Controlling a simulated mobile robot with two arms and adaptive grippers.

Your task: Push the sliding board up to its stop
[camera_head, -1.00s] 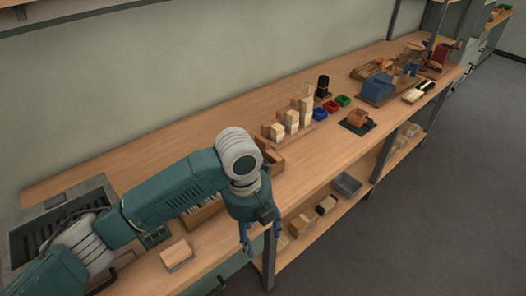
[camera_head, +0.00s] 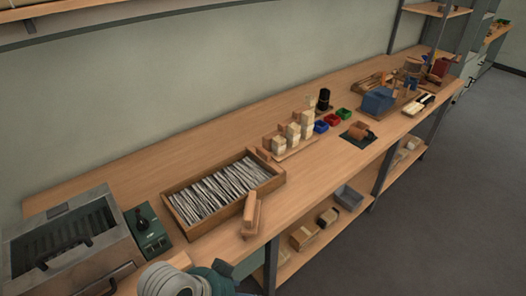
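I cannot single out the sliding board or its stop with certainty. A blue machine (camera_head: 378,99) stands on a wooden base toward the far right of the bench, with small parts around it too small to make out. Nearer, a brown wooden piece (camera_head: 251,212) stands at the front edge of a wooden tray (camera_head: 176,212) full of grey-white strips. A teal and white piece of my arm shows at the bottom edge, left of centre. Neither gripper shows; no fingertips are in the frame.
Pale blocks (camera_head: 292,132), a black bottle (camera_head: 323,98), small coloured bins (camera_head: 332,120) and an orange-brown piece (camera_head: 359,129) line the bench. The back strip is clear.

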